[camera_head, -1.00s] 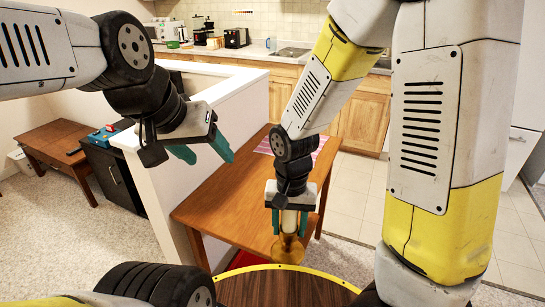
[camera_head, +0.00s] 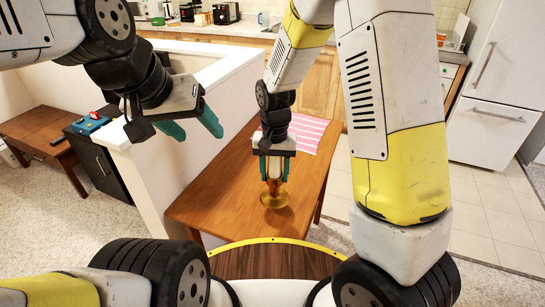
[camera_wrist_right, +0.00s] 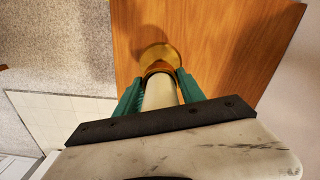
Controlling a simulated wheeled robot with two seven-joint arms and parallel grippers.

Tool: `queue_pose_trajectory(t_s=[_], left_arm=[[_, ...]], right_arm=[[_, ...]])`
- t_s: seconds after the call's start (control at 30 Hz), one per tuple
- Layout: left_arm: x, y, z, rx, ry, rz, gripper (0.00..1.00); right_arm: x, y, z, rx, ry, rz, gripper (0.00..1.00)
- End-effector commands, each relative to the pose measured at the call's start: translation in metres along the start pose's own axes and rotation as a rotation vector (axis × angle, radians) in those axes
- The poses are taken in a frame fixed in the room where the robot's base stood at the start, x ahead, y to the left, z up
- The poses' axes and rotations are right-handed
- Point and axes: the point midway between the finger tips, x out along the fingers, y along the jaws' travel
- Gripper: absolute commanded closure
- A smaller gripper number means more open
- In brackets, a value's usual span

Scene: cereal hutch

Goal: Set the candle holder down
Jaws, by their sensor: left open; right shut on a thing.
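The candle holder (camera_head: 275,197) is brass-coloured with a round base and holds a pale candle. My right gripper (camera_head: 273,178) is shut on it from above and keeps it upright over the near part of the wooden table (camera_head: 215,180). In the right wrist view the holder's base (camera_wrist_right: 158,56) shows against the tabletop (camera_wrist_right: 215,35), with the pale candle (camera_wrist_right: 160,93) between the green fingers. I cannot tell whether the base touches the table. My left gripper (camera_head: 194,130) is open and empty, above the white half wall left of the table.
A pink striped placemat (camera_head: 308,132) lies on the table's far end. The white half wall (camera_head: 160,180) borders the table on the left. The tabletop left of the holder is clear. A kitchen counter stands behind, and a fridge (camera_head: 500,90) stands at the right.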

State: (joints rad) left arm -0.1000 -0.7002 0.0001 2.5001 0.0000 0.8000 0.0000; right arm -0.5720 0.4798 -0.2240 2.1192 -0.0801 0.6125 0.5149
Motion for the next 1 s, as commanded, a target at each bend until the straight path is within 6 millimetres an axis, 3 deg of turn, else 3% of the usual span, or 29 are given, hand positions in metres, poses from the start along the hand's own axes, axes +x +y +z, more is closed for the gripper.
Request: queue_pose_trajectory(t_s=[0.13, 0.43, 0.7, 1.0], left_arm=[[0.000, 0.000, 0.000, 0.000, 0.000, 0.000, 0.39], [0.000, 0.000, 0.000, 0.000, 0.000, 0.000, 0.39], [0.000, 0.000, 0.000, 0.000, 0.000, 0.000, 0.39], [0.000, 0.000, 0.000, 0.000, 0.000, 0.000, 0.39]], right_arm=[[0.003, -0.006, -0.027, 0.000, 0.001, 0.000, 1.00], [0.004, -0.009, -0.046, 0.001, 0.001, 0.000, 1.00], [0.037, -0.010, -0.045, 0.000, -0.001, 0.001, 1.00], [0.040, -0.010, -0.045, 0.000, 0.001, 0.000, 1.00]])
